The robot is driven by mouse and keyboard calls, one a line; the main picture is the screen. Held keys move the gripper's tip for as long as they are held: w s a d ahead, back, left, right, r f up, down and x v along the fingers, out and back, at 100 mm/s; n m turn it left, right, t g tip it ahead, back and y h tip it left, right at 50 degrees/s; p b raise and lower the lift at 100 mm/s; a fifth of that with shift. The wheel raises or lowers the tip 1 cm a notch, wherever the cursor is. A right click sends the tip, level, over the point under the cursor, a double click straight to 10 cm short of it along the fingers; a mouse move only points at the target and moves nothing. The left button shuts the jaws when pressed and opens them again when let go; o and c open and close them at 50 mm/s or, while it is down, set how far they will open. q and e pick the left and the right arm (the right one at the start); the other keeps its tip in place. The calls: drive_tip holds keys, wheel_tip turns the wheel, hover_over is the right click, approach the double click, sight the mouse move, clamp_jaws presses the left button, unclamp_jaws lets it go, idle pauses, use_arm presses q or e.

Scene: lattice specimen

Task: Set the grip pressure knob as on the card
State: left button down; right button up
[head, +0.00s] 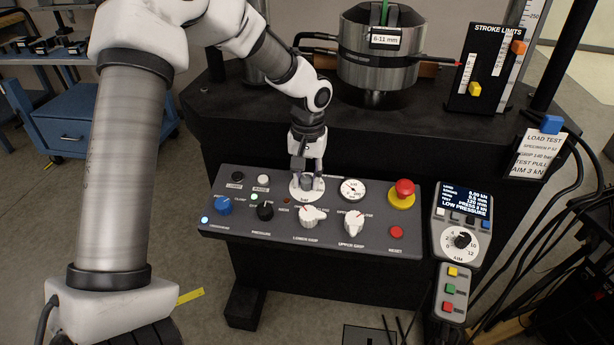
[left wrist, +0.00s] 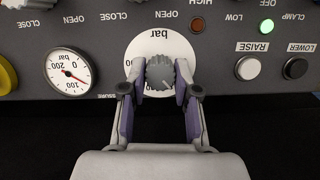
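The grip pressure knob (left wrist: 160,72) is a grey ribbed knob on a round white dial marked bar (head: 296,192), on the sloped control panel. My left gripper (head: 307,178) comes down over it from above. In the left wrist view its fingers (left wrist: 160,82) stand on both sides of the knob and seem to touch it. They hide part of the dial scale. The white card (head: 537,155) at the right reads LOAD TEST, with a GRIP line in bar whose number is too small to read surely. My right gripper is not in view.
A pressure gauge (head: 352,190) sits right of the dial, near a red emergency button (head: 403,190). White LOWER GRIP (head: 312,217) and UPPER GRIP (head: 354,224) knobs are in front. The pendant screen (head: 464,201) shows LOW PRESSURE. A steel cylinder (head: 372,70) stands behind.

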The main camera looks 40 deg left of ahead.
use_arm(q)
drive_tip(key=shift+r+m+p, duration=0.2)
drive_tip(key=shift+m+p, duration=0.4)
drive_tip(key=shift+p, duration=0.4)
drive_tip(key=shift+r+m+y+p, duration=0.1)
drive_tip(key=shift+m+y+p, duration=0.3)
drive_tip(key=shift+m+p, duration=0.75)
drive_tip(key=m+y+p, duration=0.1)
drive_tip(key=m+p, duration=0.2)
drive_tip(key=shift+d, duration=0.15)
drive_tip(key=m, duration=0.2)
drive_tip(key=m+p, duration=0.1)
drive_tip(key=shift+f+m+y, duration=0.25)
drive_tip(key=shift+m+y, duration=0.1)
drive_tip(key=shift+y, duration=0.05)
drive_tip(key=m, duration=0.2)
drive_tip(key=shift+d+f+m+y, duration=0.1)
drive_tip(key=shift+m+y, duration=0.2)
drive_tip(key=shift+m+t+y, duration=0.3)
drive_tip(key=shift+m+t, duration=0.1)
drive_tip(key=shift+m, duration=0.9)
